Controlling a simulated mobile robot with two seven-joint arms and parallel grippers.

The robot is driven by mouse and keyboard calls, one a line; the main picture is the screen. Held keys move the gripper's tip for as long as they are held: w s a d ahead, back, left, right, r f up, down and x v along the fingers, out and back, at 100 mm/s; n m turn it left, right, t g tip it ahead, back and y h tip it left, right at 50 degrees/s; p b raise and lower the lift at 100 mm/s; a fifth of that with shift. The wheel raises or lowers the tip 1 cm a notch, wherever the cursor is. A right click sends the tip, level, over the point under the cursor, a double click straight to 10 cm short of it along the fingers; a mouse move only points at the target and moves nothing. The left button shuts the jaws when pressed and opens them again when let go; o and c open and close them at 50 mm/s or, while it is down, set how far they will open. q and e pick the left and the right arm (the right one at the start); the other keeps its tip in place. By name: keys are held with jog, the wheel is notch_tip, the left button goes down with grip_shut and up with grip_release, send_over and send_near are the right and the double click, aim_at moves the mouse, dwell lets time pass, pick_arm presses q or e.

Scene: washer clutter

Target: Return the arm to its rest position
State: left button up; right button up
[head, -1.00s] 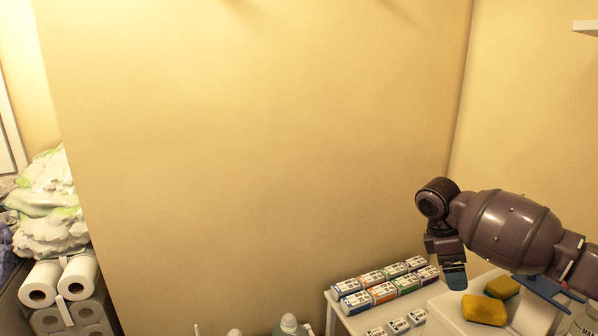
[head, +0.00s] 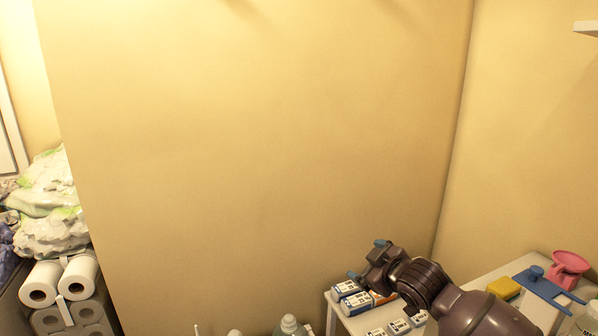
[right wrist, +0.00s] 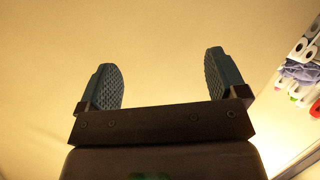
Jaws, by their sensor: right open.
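My right gripper (head: 367,259) is at the far left end of my right arm in the head view, with its blue fingertips apart. It is close to the left back corner of the white table (head: 340,319), over or beside a row of small boxes (head: 352,299); the exact gap is unclear. In the right wrist view the gripper (right wrist: 163,72) is open with nothing between its fingers, against a plain pale surface. My arm hides much of the box row and the table middle. My left gripper is not in view.
On the table's right side are a yellow sponge (head: 504,288), a blue tool (head: 548,288) and a pink item (head: 569,268). Bottle tops (head: 290,325) stand left of the table. Paper rolls (head: 77,277) and bags (head: 45,205) are far left. The wall ahead is bare.

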jog(key=s+d+f+m+h, duration=0.1)
jog(key=s+d+f+m, duration=0.2)
jog(key=s+f, duration=0.5)
jog(key=s+d+f+m+h, duration=0.2)
jog(key=s+f, duration=0.7)
jog(key=s, duration=0.7)
jog(key=s+d+f+m+g+h, duration=0.1)
jog(key=s+d+f+m+h, duration=0.1)
jog(key=s+d+f+m, duration=0.3)
jog(key=s+d+f, duration=0.1)
jog(key=s+f, duration=0.3)
jog(key=s, duration=0.4)
jog(key=shift+d+f, duration=0.25)
jog(key=shift+d, duration=0.1)
jog(key=shift+s, duration=0.1)
